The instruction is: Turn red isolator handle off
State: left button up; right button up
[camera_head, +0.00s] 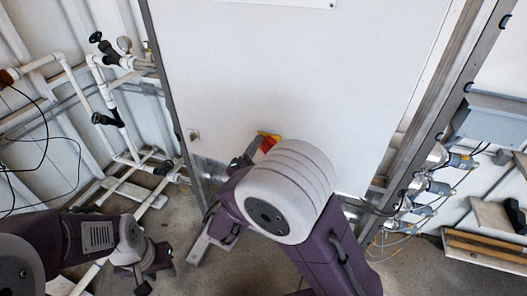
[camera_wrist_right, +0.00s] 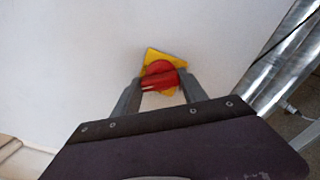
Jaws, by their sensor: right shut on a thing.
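The red isolator handle (camera_wrist_right: 158,75) is a round red knob on a yellow plate (camera_wrist_right: 151,54), fixed to a white cabinet front. In the head view the red handle (camera_head: 267,144) shows only in part, beside my right arm. My right gripper (camera_wrist_right: 160,88) has one finger on each side of the red handle and is shut on it. In the head view my right arm hides most of that gripper. My left gripper (camera_head: 146,278) is at the lower left, away from the cabinet, and its fingers are too unclear to judge.
The large white cabinet panel (camera_head: 290,70) fills the middle, with metal frame posts at its sides. White pipes with black valves (camera_head: 110,115) stand at the left. At the right are a grey box (camera_head: 492,118), fittings with cables, and wooden boards (camera_head: 485,250). Bare floor shows below.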

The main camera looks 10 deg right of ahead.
jog(key=shift+n, duration=0.3)
jog(key=n+p, duration=0.3)
jog(key=n, duration=0.2)
jog(key=shift+r+n+p, duration=0.1)
jog(key=shift+n+p, duration=0.2)
jog(key=shift+p, duration=0.05)
jog(key=n+p, duration=0.2)
jog(key=n, duration=0.1)
jog(key=shift+f+n+p, duration=0.2)
jog(key=shift+n+p, duration=0.6)
jog(key=shift+n, duration=0.2)
jog(key=o, duration=1.4)
jog(key=shift+c, duration=0.2)
